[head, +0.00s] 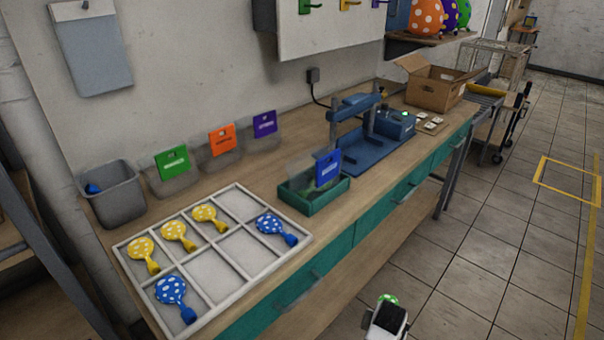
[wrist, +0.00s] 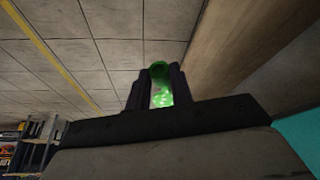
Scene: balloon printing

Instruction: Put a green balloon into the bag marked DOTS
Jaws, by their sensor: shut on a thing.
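My gripper (wrist: 160,88) is shut on a green balloon (wrist: 159,72) with pale marks, held between its two fingers in the wrist view. In the head view the green balloon (head: 388,299) shows at the tip of my gripper (head: 385,308), low in the picture, in front of the bench over the floor. A clear bag with a blue header (head: 327,168) stands in a green holder (head: 318,197) on the bench. Clear bags with green (head: 172,162), orange (head: 222,139) and purple (head: 265,123) headers stand along the wall. The header print is too small to read, so I cannot tell which says DOTS.
A white divided tray (head: 243,259) holds yellow and blue dotted balloons; some compartments are empty. A grey bin (head: 113,199) stands at the left. A blue press (head: 356,140) and an open cardboard box (head: 436,92) stand farther right.

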